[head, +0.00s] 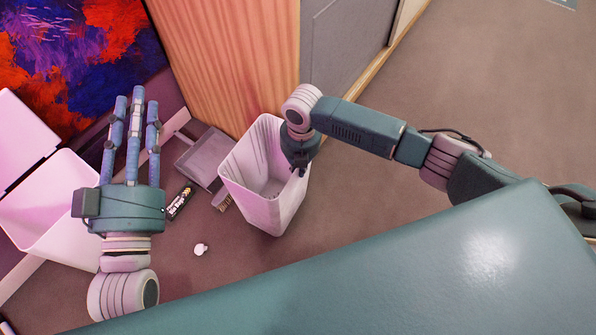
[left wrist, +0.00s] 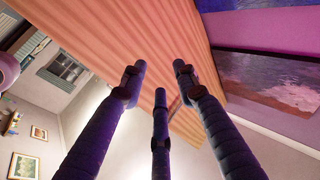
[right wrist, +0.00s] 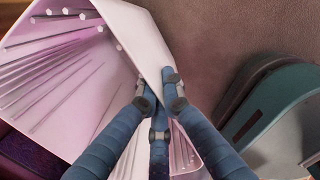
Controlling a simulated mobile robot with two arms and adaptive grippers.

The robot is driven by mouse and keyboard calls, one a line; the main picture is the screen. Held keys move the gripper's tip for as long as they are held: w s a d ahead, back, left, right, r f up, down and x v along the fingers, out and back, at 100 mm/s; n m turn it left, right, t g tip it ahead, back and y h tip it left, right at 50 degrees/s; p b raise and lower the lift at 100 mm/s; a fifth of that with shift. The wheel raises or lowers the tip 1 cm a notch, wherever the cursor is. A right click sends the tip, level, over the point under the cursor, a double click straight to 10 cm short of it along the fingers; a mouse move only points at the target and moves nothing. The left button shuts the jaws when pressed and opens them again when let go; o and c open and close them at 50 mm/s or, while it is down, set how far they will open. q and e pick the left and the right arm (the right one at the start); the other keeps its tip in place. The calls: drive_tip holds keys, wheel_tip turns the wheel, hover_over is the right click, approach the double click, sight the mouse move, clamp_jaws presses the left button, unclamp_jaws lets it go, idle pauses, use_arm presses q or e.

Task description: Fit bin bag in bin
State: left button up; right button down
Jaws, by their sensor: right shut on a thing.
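A white, open-topped bin (head: 262,202) stands on the floor in the middle of the head view, and its inside looks empty. My right gripper (head: 299,168) points down at its right rim. In the right wrist view, the gripper (right wrist: 160,88) is shut on the bin wall (right wrist: 140,38), with fingers on both sides. My left gripper (head: 131,100) is raised left of the bin, fingers spread, open and empty. No loose bag shows.
A grey dustpan (head: 207,157) and a small brush (head: 222,201) lie left of the bin. A white lidded container (head: 50,215) stands open at the far left. A small white object (head: 201,249) lies on the floor. A wooden panel (head: 235,60) rises behind; the floor at right is clear.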

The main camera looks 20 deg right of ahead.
drive_tip(key=shift+f, duration=0.6)
use_arm(q)
drive_tip(key=shift+w+f+g+p, duration=0.2)
drive_tip(key=shift+f+g+p, duration=0.1)
drive_tip(key=shift+f, duration=0.35)
use_arm(e)
drive_tip(key=shift+f, duration=0.3)
drive_tip(key=shift+f, duration=0.25)
use_arm(q)
drive_tip(key=shift+s+r, duration=0.1)
drive_tip(key=shift+r, duration=0.5)
use_arm(e)
drive_tip(key=c, duration=1.9)
unclamp_jaws()
drive_tip(key=shift+c, duration=0.2)
